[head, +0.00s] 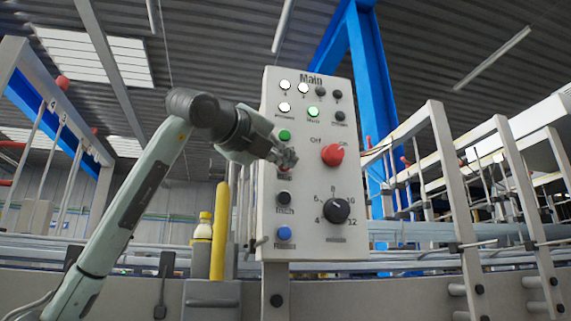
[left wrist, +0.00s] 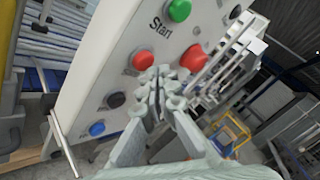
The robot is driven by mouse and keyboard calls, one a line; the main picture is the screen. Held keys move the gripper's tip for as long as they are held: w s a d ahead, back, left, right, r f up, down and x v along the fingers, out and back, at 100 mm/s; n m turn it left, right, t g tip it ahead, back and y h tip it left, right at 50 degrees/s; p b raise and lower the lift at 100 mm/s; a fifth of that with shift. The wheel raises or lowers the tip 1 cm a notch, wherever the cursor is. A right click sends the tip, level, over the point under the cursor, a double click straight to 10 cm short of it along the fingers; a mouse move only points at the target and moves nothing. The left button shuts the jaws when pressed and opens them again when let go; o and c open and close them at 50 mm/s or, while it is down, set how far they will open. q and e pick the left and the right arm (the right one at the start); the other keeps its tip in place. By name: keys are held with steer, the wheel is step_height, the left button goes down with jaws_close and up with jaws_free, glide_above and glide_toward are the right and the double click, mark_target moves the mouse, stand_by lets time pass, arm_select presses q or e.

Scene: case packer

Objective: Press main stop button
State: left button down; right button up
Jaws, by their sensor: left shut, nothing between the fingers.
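The main panel (head: 309,230) is a pale upright box labelled "Main". Its red stop button shows in the left wrist view (left wrist: 143,61), between the green Start button (left wrist: 179,10) and a black button (left wrist: 116,99). In the head view my left gripper (head: 288,157) covers most of the stop button, with a little red showing below the fingers. The gripper is shut and empty. In the left wrist view its fingertips (left wrist: 160,80) are at the lower right edge of the stop button. I cannot tell whether they touch it. My right gripper is not in view.
A larger red rotary switch (head: 333,155) sits right of the fingers, above a black dial (head: 336,211). A blue button (head: 284,233) is low on the panel. A yellow post (head: 219,230) and a bottle (head: 202,240) stand left. Machine rails (head: 448,180) are at right.

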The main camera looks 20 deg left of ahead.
arm_select(q)
steer(key=shift+w+a, duration=0.1)
steer(key=shift+w, duration=0.05)
steer(key=shift+w+a, duration=0.3)
steer(key=shift+w, duration=0.1)
stand_by(0.8)
steer(key=shift+s+d, duration=0.5)
steer(key=shift+s, duration=0.25)
steer(key=shift+s+d+b, duration=0.1)
steer(key=shift+b, duration=0.25)
steer(key=s+d, duration=0.1)
steer(key=s+b, duration=0.1)
steer(key=s+d, duration=0.1)
steer(key=s, duration=0.1)
steer(key=shift+d, duration=0.35)
stand_by(0.6)
